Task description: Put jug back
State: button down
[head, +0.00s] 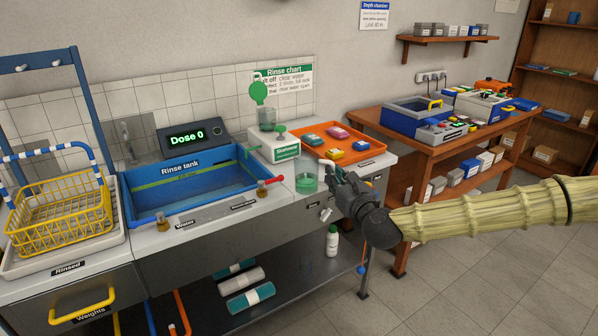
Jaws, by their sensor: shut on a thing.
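A small, clear jug with green in it (306,184) is at the front edge of the counter, right of the rinse tank and in front of the white-and-green Stahlwerk-style dispenser (273,146). My gripper (332,176) is at the jug's right side and shut, seemingly on its handle, which the fingers hide. The jug looks upright. I cannot tell whether its base touches the counter.
The blue rinse tank (137,205) with a red-handled tap is to the left. An orange tray (375,153) with coloured blocks lies behind my gripper. A yellow basket (60,222) stands far left. A wooden table (385,133) is at right.

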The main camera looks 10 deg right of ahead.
jog(key=shift+w+d+f+p, duration=0.45)
jog(key=shift+w+f, duration=0.25)
jog(key=shift+w, duration=2)
jog(key=shift+w+d+f+p, duration=0.3)
jog(key=shift+w+f+p, duration=0.3)
jog(key=shift+w, duration=2.05)
jog(key=shift+w+d+f+p, duration=0.4)
jog(key=shift+w+f, duration=0.4)
jog(key=shift+w, duration=1.9)
jog(key=shift+f, duration=0.15)
jog(key=c, duration=1.5)
grip_release()
